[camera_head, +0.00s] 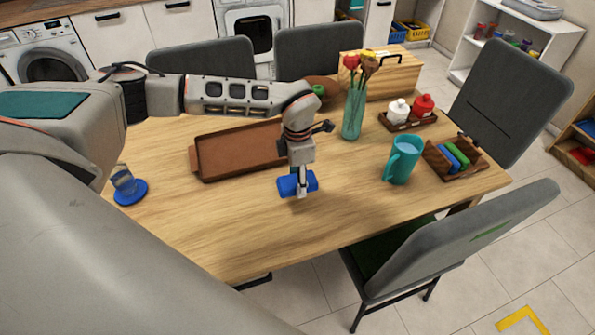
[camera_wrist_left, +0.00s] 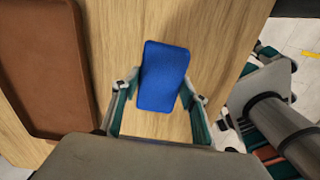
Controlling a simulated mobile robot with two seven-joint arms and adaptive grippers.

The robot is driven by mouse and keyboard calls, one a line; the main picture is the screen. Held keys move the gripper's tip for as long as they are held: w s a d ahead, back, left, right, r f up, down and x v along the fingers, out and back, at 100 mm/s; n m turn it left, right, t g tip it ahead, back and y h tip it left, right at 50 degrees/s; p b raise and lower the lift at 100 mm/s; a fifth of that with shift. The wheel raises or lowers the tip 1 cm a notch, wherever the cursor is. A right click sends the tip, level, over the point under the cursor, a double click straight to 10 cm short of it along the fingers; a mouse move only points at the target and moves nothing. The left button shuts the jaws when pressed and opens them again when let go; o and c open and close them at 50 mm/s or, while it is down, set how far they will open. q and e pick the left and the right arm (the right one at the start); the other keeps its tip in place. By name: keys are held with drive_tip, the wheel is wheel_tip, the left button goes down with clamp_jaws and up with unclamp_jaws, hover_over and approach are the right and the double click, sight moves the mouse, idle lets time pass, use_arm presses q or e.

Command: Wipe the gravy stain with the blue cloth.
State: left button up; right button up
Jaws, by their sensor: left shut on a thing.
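The blue cloth (camera_head: 286,188) is a folded, thick pad over the table's near middle. It also shows in the left wrist view (camera_wrist_left: 163,72), with the two fingers on either side of it. My left gripper (camera_head: 302,187) points down and is shut on the cloth. The cloth is close to the tabletop; I cannot tell whether it touches. No gravy stain shows in either view; the tabletop right beneath the cloth is hidden.
A brown tray (camera_head: 215,170) lies left of the cloth. A glass vase (camera_head: 352,115) with flowers, a teal mug (camera_head: 402,160) and a wooden caddy (camera_head: 470,170) stand to the right. A glass on a blue coaster (camera_head: 131,197) is far left. The near tabletop is clear.

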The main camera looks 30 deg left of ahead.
use_arm(q)
drive_tip(key=shift+r, duration=0.9)
drive_tip(key=shift+r+p, duration=0.35)
drive_tip(key=shift+p, duration=0.05)
use_arm(e)
drive_tip(key=shift+s+d+f, duration=0.2)
drive_tip(key=shift+s+d, duration=0.15)
drive_tip(key=shift+s, duration=0.2)
drive_tip(key=shift+s+d+f, duration=0.2)
drive_tip(key=shift+s+d, duration=0.1)
drive_tip(key=shift+s, duration=0.25)
drive_tip(key=shift+w+a, duration=0.1)
drive_tip(key=shift+r, duration=0.1)
